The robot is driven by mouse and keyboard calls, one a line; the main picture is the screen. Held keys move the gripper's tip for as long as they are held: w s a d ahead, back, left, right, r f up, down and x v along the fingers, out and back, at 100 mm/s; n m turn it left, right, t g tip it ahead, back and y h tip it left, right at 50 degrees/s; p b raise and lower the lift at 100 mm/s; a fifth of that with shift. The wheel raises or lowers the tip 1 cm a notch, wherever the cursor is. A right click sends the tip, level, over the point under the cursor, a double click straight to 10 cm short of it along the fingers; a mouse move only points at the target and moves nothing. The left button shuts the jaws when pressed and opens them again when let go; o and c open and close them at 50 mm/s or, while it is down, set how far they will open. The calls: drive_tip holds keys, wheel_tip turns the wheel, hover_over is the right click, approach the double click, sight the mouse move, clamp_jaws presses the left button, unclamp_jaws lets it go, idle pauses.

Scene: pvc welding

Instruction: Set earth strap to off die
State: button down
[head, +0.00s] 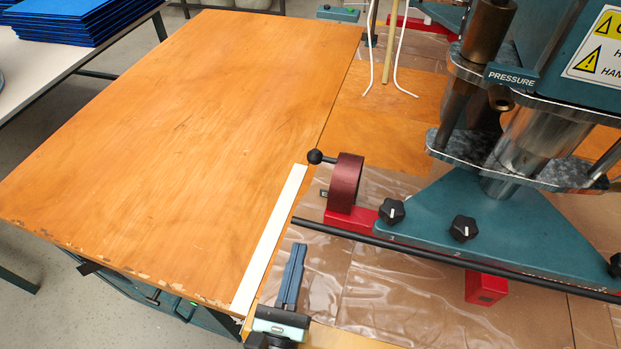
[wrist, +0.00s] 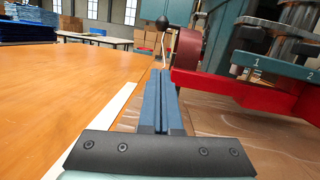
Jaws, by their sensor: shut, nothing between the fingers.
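No part in view is labelled as an earth strap or die. A black ball knob (head: 315,157) sticks out to the left of a dark red ring (head: 346,182) on a red base at the machine's near left corner.
The teal press (head: 480,215) with black dial knobs (head: 391,211) and a dark front bar stands right of the ring. Clear plastic sheet (head: 335,275) covers the near bench. The wooden tabletop (head: 180,130) at left is bare except for a white strip (head: 270,240).

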drive_tip(key=shift+w+r, duration=0.1)
drive_tip(key=shift+w, duration=0.05)
drive_tip(key=p, duration=0.1)
approach(318, 164)
drive_tip(key=w+f, duration=0.3)
drive_tip(key=w, duration=0.2)
drive_tip(key=shift+w+d+r+p, duration=0.25)
drive_tip(key=shift+w+r+p, duration=0.25)
drive_tip(key=shift+r, duration=0.1)
drive_tip(key=shift+w+d+r+p, duration=0.25)
drive_tip(key=shift+w+r+p, duration=0.3)
drive_tip(key=shift+r, duration=0.1)
drive_tip(key=shift+r, duration=0.1)
drive_tip(key=r+g+p, duration=0.1)
drive_tip(key=p, duration=0.4)
drive_tip(key=r+g+p, duration=0.1)
drive_tip(key=p, duration=0.5)
drive_tip(key=shift+w+d+g, duration=0.2)
drive_tip(key=shift+w+g, duration=0.1)
drive_tip(key=shift+w, duration=0.05)
drive_tip(key=shift+d+f, duration=0.1)
drive_tip(key=shift+f, duration=0.35)
